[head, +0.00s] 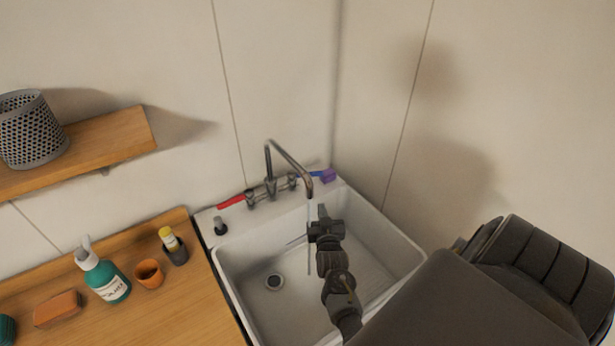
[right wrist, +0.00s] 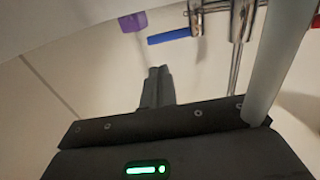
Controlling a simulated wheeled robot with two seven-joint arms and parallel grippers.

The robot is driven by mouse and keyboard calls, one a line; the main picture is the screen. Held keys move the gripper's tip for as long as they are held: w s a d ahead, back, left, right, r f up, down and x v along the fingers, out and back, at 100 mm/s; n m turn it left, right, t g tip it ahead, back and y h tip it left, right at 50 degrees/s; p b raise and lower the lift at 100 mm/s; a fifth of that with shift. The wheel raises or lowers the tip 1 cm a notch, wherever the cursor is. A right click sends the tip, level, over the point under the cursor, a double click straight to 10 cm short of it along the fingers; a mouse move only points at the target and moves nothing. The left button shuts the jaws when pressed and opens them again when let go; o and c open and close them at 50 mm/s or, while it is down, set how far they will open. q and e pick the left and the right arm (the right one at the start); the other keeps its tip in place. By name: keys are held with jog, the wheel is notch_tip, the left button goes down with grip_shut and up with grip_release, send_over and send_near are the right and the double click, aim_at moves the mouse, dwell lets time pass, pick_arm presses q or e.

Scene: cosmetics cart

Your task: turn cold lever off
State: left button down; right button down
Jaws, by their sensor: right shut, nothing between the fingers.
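The chrome faucet (head: 290,160) stands at the back of the white sink (head: 235,285), and a thin stream of water (head: 309,240) falls from its spout. The red lever (head: 231,201) is on its left. The blue cold lever (head: 316,174) is on its right, pointing right, partly behind the spout. The blue lever also shows in the right wrist view (right wrist: 170,37). My right gripper (head: 322,210) is over the sink, in front of the faucet. Its fingers (right wrist: 157,75) are shut and empty, apart from the blue lever. My left gripper is not in view.
A small purple block (head: 328,176) sits by the blue lever's end, near the wall corner. A black-topped item (head: 220,226) stands on the sink's left rim. A wooden counter (head: 195,310) with a green bottle (head: 108,282) and an orange cup (head: 149,274) lies left.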

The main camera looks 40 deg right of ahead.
jog(key=b+x, duration=0.7)
jog(key=x, duration=0.5)
jog(key=shift+w+f, duration=0.15)
jog(key=shift+w, duration=0.15)
jog(key=shift+w+d+b, duration=0.4)
jog(key=shift+w+b, duration=0.05)
jog(key=shift+w, duration=0.1)
